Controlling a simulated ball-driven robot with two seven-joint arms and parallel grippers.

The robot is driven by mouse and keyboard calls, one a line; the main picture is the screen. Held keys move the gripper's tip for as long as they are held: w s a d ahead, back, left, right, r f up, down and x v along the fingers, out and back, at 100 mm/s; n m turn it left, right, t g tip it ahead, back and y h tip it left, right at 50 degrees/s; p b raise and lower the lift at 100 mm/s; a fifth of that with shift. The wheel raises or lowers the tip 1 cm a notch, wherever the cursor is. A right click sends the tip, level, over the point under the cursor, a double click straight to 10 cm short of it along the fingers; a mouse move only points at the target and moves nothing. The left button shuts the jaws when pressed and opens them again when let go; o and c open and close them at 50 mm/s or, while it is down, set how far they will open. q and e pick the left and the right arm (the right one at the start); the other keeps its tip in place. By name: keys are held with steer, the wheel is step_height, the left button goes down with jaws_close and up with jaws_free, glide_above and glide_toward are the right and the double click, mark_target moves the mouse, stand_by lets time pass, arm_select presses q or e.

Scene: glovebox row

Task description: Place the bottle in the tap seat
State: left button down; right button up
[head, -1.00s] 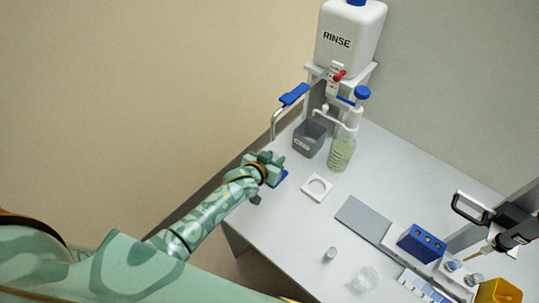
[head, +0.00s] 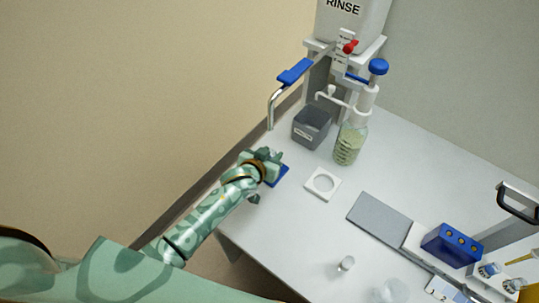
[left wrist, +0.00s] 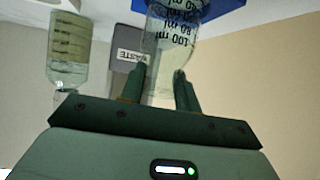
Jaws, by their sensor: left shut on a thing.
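My left gripper (head: 266,163) is above a blue pad (head: 280,176) at the left edge of the bench. In the left wrist view its two fingers (left wrist: 160,90) are shut on a clear bottle (left wrist: 168,58) with dark millilitre marks. That view is upside down; the bottle's lower end lies against the blue pad (left wrist: 228,14), and whether it touches is hard to tell. In the head view the gripper hides the bottle. The tap's metal spout (head: 270,112) with its blue lever (head: 295,71) stands just behind the gripper. My right gripper is not in view.
A grey waste bin (head: 311,127) and a pump bottle (head: 350,143) stand behind, under the rinse tank (head: 352,18). A grey mat (head: 380,219), small cup (head: 346,263) and blue rack (head: 452,245) are farther right.

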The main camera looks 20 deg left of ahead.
arm_select(q)
steer(key=shift+f, duration=0.1)
steer(key=c, duration=1.1)
jaws_free()
steer(key=shift+o, duration=0.4)
steer(key=shift+s+r, duration=0.3)
steer(key=shift+r, duration=0.05)
steer(key=p+v, duration=0.4)
steer(key=v, duration=0.7)
steer(key=shift+s, duration=0.15)
